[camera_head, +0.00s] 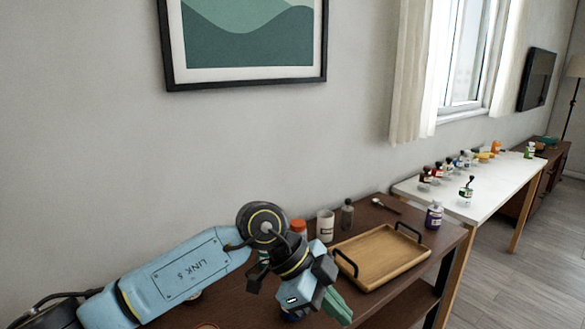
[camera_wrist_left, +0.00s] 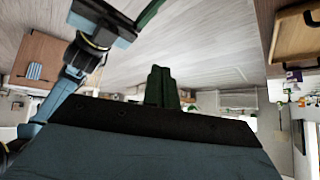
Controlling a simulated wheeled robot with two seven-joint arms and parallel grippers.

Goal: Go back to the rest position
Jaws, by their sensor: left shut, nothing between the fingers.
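My left arm comes in from the left in the head view, over the brown table. My left gripper (camera_head: 338,308) is at the arm's end, its green fingers shut with nothing between them. It is in front of and to the left of the wooden tray (camera_head: 385,257), apart from it. The shut green fingers also show in the left wrist view (camera_wrist_left: 160,87), against pale floor. My right gripper is not in the head view.
On the brown table (camera_head: 455,235) stand a white cup (camera_head: 325,226), a dark bottle (camera_head: 347,215), a spoon-like item (camera_head: 383,205) and a purple-labelled jar (camera_head: 433,215). An orange-capped bottle (camera_head: 298,227) is close behind my left wrist. A white table (camera_head: 490,204) with several small bottles stands to the right.

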